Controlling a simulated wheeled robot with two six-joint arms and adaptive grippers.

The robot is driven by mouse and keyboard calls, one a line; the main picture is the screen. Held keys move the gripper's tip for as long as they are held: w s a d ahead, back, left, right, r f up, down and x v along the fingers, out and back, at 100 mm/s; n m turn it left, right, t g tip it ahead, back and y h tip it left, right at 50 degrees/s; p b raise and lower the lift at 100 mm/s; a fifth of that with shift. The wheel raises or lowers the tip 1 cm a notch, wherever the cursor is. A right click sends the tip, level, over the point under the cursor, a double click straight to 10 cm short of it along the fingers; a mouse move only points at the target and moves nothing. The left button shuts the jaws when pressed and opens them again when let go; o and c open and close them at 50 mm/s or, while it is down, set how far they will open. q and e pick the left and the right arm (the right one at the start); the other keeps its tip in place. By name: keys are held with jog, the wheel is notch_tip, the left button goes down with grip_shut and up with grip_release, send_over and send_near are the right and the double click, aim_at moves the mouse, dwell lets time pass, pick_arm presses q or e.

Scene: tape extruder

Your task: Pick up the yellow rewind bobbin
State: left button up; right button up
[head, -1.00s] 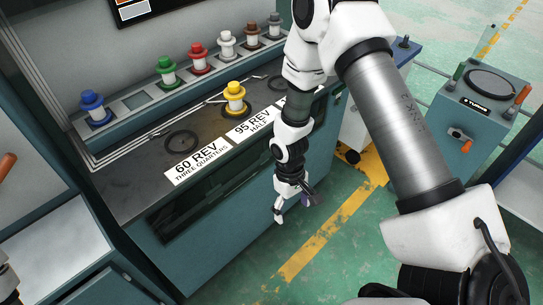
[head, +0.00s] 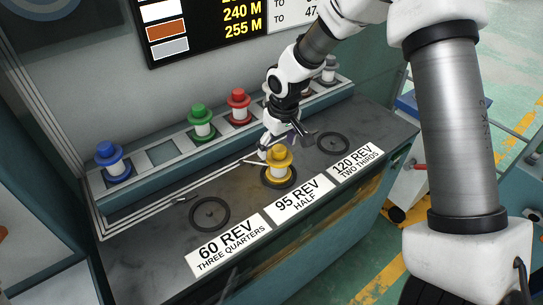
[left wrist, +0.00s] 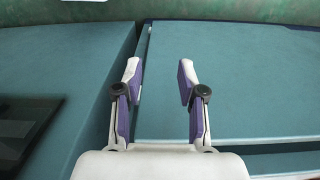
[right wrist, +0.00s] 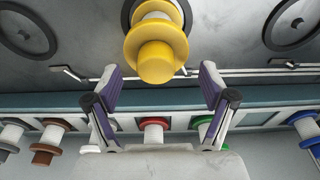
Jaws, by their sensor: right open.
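The yellow rewind bobbin (head: 279,162) stands upright on the middle ring of the dark bench, behind the "95 REV HALF" label. In the right wrist view the bobbin (right wrist: 157,48) is just beyond my fingertips, roughly centred between them. My right gripper (head: 281,143) is open and empty, just behind the bobbin on the rack side. Its two purple-padded fingers show apart in the right wrist view (right wrist: 158,80); I cannot tell whether they touch the bobbin. My left gripper (left wrist: 160,73) is open and empty over teal cabinet surfaces, out of the head view.
A rack along the back holds blue (head: 111,161), green (head: 201,122), red (head: 238,105) and other bobbins, partly hidden by my right arm. Empty rings lie left (head: 210,213) and right (head: 333,143) of the bobbin. Thin metal rods (head: 189,196) lie on the bench.

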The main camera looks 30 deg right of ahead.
aim_at(278, 161)
jog(key=shift+s+f, duration=0.2)
jog(key=shift+f, duration=0.3)
jog(key=shift+s+f, duration=0.2)
jog(key=shift+f, duration=0.3)
jog(key=f, duration=0.2)
jog(key=w+f, duration=0.1)
jog(key=f, duration=0.1)
jog(key=shift+d+f, duration=0.1)
jog(key=shift+d, duration=0.1)
jog(key=shift+s, duration=0.1)
jog(key=c, duration=0.4)
pick_arm(q)
jog(key=shift+s+r, duration=0.15)
jog(key=shift+s, duration=0.1)
pick_arm(e)
jog(key=shift+s, duration=0.1)
jog(key=c, duration=0.7)
